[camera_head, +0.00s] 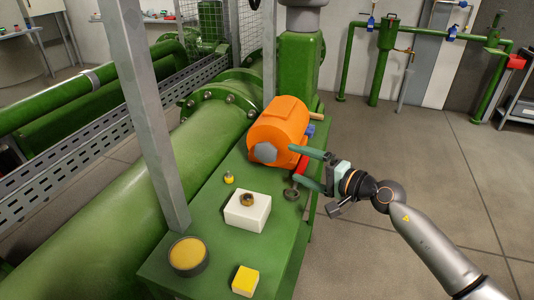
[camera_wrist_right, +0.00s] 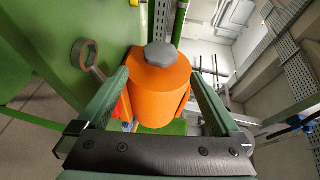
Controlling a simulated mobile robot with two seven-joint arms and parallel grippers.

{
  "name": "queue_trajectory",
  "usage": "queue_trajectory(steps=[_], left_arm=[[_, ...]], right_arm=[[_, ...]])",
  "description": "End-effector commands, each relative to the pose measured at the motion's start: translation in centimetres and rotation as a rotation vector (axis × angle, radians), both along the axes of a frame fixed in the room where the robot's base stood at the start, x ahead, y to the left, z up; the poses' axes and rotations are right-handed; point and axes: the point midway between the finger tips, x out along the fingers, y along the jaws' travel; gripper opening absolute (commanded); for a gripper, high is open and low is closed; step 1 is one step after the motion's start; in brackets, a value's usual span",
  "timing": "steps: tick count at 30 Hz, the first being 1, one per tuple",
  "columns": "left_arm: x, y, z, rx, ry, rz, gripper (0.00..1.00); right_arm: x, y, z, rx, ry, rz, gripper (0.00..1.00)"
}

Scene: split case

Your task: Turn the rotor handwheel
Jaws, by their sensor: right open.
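An orange rounded housing (camera_head: 281,127) sits on the green bench, with a grey faceted knob or cap (camera_head: 265,152) on its near end. In the right wrist view the housing (camera_wrist_right: 158,92) and the grey knob (camera_wrist_right: 161,55) show ahead between the fingers. I cannot tell for sure whether this knob is the rotor handwheel. My right gripper (camera_head: 296,164) is open beside the housing's right side, and its fingers (camera_wrist_right: 159,76) spread to either side of the housing in the wrist view. Contact cannot be told. My left gripper is not in view.
A dark ring-ended tool (camera_head: 291,194) lies by the gripper and shows in the wrist view (camera_wrist_right: 84,54). A white block (camera_head: 248,212), a yellow-topped round part (camera_head: 187,255) and a yellow cube (camera_head: 245,281) stand on the bench (camera_head: 222,268). A grey post (camera_head: 150,120) rises at left. Floor at right is clear.

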Motion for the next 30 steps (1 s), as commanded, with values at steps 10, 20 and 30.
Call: queue_trajectory(steps=[10, 20, 30], left_arm=[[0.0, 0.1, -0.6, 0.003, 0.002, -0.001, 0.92], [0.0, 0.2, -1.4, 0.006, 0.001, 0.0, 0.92], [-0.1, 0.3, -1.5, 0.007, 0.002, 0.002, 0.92]], right_arm=[[3.7, 4.6, -0.8, 0.008, 0.003, 0.001, 1.0], [6.3, 7.5, -1.4, 0.008, 0.002, 0.0, 1.0], [7.0, 8.3, -1.6, 0.007, 0.003, 0.0, 1.0]])
